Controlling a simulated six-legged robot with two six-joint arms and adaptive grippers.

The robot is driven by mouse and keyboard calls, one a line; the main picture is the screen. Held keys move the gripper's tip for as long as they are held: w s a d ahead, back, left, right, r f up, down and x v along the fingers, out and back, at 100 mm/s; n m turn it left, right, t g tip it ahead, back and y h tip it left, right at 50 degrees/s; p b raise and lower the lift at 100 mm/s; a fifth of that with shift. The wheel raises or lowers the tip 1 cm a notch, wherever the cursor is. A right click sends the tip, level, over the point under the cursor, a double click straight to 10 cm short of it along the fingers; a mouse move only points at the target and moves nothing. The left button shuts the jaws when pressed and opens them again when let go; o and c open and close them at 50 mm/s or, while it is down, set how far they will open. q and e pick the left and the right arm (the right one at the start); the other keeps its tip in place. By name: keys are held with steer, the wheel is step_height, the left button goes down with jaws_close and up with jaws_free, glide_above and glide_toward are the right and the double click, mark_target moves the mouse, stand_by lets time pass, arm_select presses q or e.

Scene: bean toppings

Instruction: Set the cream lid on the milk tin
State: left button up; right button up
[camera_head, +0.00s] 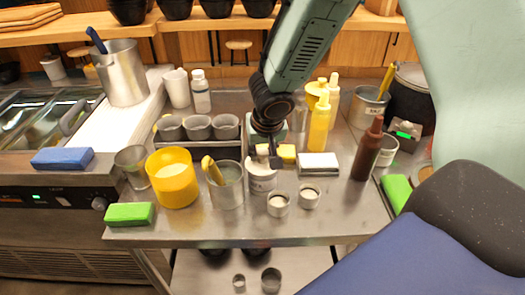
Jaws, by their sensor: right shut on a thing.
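My right gripper (275,160) comes down from the top middle and is shut on a pale yellow piece that I take for the cream lid (288,153). The fingers hide part of it. Just below stands a white tin with a printed label, which looks like the milk tin (262,183). The gripper is over its upper right side. The tin's top is partly hidden, so I cannot tell whether lid and tin touch. My left gripper is not in view.
A grey pot with a yellow handle (228,192) stands close left of the tin, two small cups (278,206) in front. A white-topped box (319,164), yellow bottle (319,128) and brown bottle (368,150) stand right. A yellow tub (174,182) is farther left. The table's front right is clear.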

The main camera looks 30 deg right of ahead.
steer(key=shift+d, duration=0.1)
steer(key=o, duration=0.9)
steer(key=o, duration=0.5)
steer(key=shift+r+p, duration=2.15)
steer(key=shift+r, duration=0.9)
